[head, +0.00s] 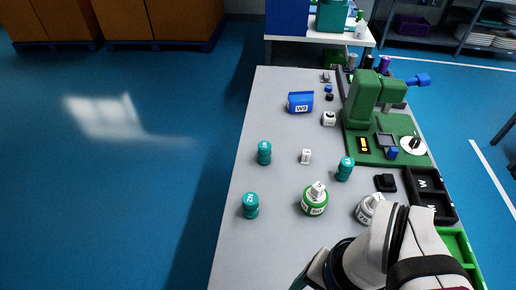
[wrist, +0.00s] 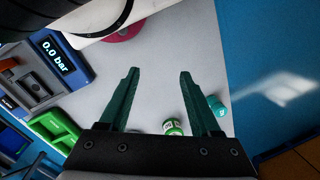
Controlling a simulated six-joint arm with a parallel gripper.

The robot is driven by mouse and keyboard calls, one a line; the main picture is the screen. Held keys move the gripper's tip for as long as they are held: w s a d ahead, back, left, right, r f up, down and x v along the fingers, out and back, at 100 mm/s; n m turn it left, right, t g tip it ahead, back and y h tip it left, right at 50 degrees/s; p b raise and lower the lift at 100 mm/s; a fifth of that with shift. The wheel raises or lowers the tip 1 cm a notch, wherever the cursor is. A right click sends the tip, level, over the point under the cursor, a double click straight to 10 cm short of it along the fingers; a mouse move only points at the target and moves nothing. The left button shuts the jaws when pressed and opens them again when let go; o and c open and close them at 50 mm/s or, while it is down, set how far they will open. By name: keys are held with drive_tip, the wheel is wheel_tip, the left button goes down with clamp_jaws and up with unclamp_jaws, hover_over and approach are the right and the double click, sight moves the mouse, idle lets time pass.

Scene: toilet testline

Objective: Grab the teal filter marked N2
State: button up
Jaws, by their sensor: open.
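Three teal filters stand upright on the grey table in the head view: a front-left one (head: 250,205) whose mark looks like N2, one behind it (head: 264,152), and one to the right (head: 345,168). The marks on the other two are too small to read surely. My gripper (wrist: 160,73) is open and empty in the wrist view, its fingers above bare table. The head view shows my arm but not my fingertips.
A green-and-white bottle (head: 314,200) and a white bottle (head: 368,209) stand near my arm. A small white block (head: 306,156) lies between filters. A green machine (head: 375,110) and black tray (head: 430,195) line the right. The table's left part is mostly clear.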

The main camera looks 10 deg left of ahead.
drive_tip(key=o, duration=0.4)
drive_tip(key=n+t+h, duration=0.1)
drive_tip(key=t+h, duration=0.2)
drive_tip(key=t, duration=0.7)
approach(250, 199)
drive_tip(key=s+a+f, duration=0.1)
drive_tip(key=a+f, duration=0.1)
drive_tip(key=f, duration=0.1)
drive_tip(key=s+a+f, duration=0.1)
drive_tip(key=f, duration=0.1)
drive_tip(key=shift+s, duration=0.4)
drive_tip(key=n+t, duration=0.1)
drive_tip(key=s+d+t+h, duration=0.1)
drive_tip(key=t, duration=0.1)
drive_tip(key=shift+s+d+r+n, duration=0.15)
drive_tip(key=shift+r+n, duration=0.1)
drive_tip(key=shift+n, duration=0.15)
drive_tip(key=shift+n+t, duration=0.3)
drive_tip(key=shift+t, duration=0.2)
drive_tip(key=x, duration=0.5)
drive_tip(key=r+x, duration=0.1)
drive_tip(key=x, duration=0.4)
drive_tip(key=d+x, duration=0.1)
drive_tip(key=x, duration=0.4)
drive_tip(key=shift+w, duration=0.4)
